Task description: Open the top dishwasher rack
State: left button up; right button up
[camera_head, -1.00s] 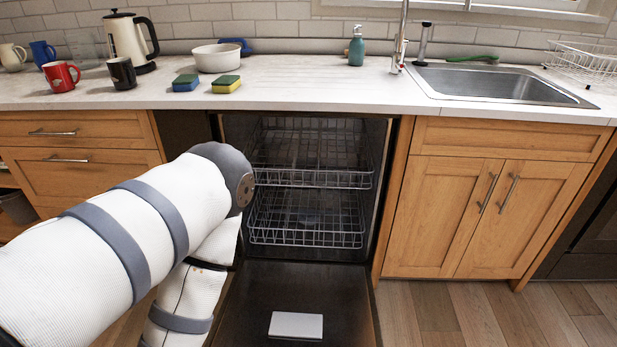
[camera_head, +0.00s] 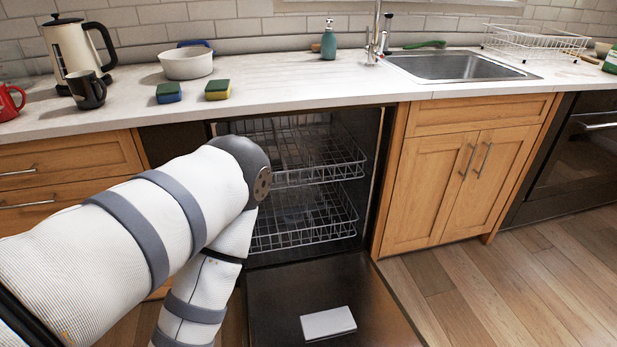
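The dishwasher stands open under the counter, its door (camera_head: 272,290) folded down toward me. The top rack (camera_head: 338,172) is a wire basket inside the dark cavity, and the bottom rack (camera_head: 325,237) is below it. Both racks appear to sit inside the cavity. My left arm comes in from the left and bends down at the elbow in front of the left part of the dishwasher, hiding the racks' left sides. Its gripper is out of the picture below. My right arm and gripper are not in view.
A pale flat block (camera_head: 328,323) lies on the open door. Above, the counter (camera_head: 300,84) holds a kettle (camera_head: 78,48), a white bowl (camera_head: 186,64), two sponges (camera_head: 217,90), mugs and a soap bottle (camera_head: 328,42). Wooden cabinets flank the dishwasher. The floor (camera_head: 480,285) at right is clear.

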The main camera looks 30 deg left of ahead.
aim_at(290, 146)
jog(key=j+z, duration=0.4)
jog(key=j, duration=0.25)
jog(key=k+j+z, duration=0.1)
jog(key=j+z, duration=0.3)
jog(key=j, duration=0.25)
jog(key=j+z, duration=0.35)
jog(key=j, duration=0.4)
jog(key=i+j, duration=0.05)
